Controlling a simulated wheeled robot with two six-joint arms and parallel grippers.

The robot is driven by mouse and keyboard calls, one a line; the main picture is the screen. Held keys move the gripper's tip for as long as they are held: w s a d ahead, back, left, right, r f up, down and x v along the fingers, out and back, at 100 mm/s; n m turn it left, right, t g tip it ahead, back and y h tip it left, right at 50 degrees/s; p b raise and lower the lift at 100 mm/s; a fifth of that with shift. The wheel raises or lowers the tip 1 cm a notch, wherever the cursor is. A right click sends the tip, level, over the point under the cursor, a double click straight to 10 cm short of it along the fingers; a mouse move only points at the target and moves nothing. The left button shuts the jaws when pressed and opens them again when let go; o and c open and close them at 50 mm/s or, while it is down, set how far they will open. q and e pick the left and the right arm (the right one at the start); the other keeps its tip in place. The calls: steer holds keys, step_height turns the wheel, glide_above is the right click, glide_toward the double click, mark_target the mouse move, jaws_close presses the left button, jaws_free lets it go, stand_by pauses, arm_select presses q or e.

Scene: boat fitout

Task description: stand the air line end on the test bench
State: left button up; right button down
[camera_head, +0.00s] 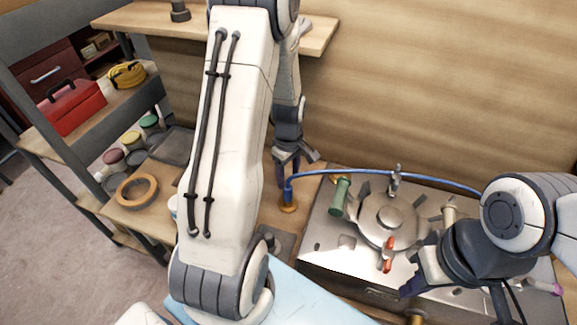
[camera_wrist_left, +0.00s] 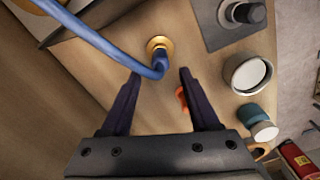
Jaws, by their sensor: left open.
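The blue air line (camera_head: 385,173) arcs over the metal test bench (camera_head: 325,236) from the right. Its end (camera_head: 288,193) stands upright on a round brass base (camera_head: 289,207) on the wooden top, just left of the metal bench. In the left wrist view the air line end (camera_wrist_left: 160,60) sits in the brass ring (camera_wrist_left: 158,43). My left gripper (camera_head: 289,172) is open, close to the end, with its fingers (camera_wrist_left: 155,90) apart on either side of it and not touching. My right gripper (camera_head: 409,280) is over the bench's right part; its fingers are partly hidden.
A round metal fitting (camera_head: 388,219) with a green handle (camera_head: 340,197) and a red-orange handle (camera_head: 388,255) is on the bench. Shelves at left hold a red toolbox (camera_head: 72,108), yellow coil (camera_head: 126,75) and tape roll (camera_head: 137,191). A wooden shelf (camera_head: 318,38) is above.

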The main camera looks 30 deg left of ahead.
arm_select(q)
steer(key=shift+r, duration=2)
